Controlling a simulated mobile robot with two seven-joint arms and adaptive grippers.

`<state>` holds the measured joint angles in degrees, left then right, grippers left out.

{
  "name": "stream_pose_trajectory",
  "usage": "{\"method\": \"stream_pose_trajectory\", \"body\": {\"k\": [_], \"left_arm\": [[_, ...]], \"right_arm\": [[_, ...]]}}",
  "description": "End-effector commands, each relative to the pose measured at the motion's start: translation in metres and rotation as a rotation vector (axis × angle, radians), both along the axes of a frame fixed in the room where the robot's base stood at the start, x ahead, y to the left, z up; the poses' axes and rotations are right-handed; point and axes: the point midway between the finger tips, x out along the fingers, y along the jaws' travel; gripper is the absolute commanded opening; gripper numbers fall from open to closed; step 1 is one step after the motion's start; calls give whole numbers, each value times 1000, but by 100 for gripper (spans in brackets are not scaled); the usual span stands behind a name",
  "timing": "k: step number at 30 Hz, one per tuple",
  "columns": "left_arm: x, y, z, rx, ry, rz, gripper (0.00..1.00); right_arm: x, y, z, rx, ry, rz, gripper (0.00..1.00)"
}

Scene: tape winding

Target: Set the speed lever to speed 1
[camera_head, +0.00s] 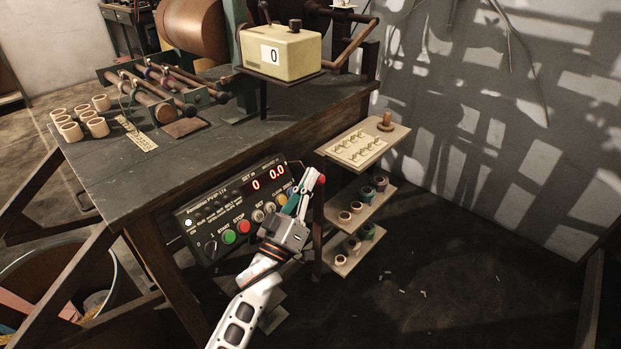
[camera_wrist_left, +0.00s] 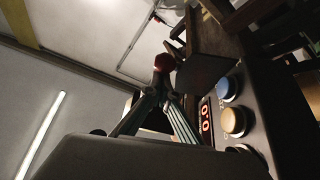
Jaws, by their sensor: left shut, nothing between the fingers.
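The speed lever appears to be the red-knobbed one (camera_head: 322,179) at the right end of the black control panel (camera_head: 196,217), under the table's front edge. Its red knob (camera_wrist_left: 164,62) also shows in the left wrist view, just beyond my fingertips. My left gripper (camera_head: 312,174) is shut and empty, its fingers pointing up beside the knob. In the left wrist view the fingertips (camera_wrist_left: 161,84) overlap the knob's lower edge; I cannot tell whether they touch it. The gripper hides part of the panel's right side. My right gripper is not in view.
The panel has a green button (camera_head: 229,237), a red button (camera_head: 243,226) and a red display (camera_head: 268,178). Shelves (camera_head: 376,207) with tape rolls stand close on the right. The worktable (camera_head: 210,150) is above, with a cream counter box (camera_head: 279,52).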

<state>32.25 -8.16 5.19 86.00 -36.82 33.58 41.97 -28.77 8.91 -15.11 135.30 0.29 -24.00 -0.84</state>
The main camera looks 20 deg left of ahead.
Motion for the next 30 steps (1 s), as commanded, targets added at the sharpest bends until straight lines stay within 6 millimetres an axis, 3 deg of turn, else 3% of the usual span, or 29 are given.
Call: {"method": "stream_pose_trajectory", "body": {"k": [1,12,30], "left_arm": [[0,0,-11,25,3,-1,0],[-3,-7,-37,253,-77,-2,0],[-4,-11,-44,401,-141,1,0]], "right_arm": [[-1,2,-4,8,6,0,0],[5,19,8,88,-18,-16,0],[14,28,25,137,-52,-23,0]]}}
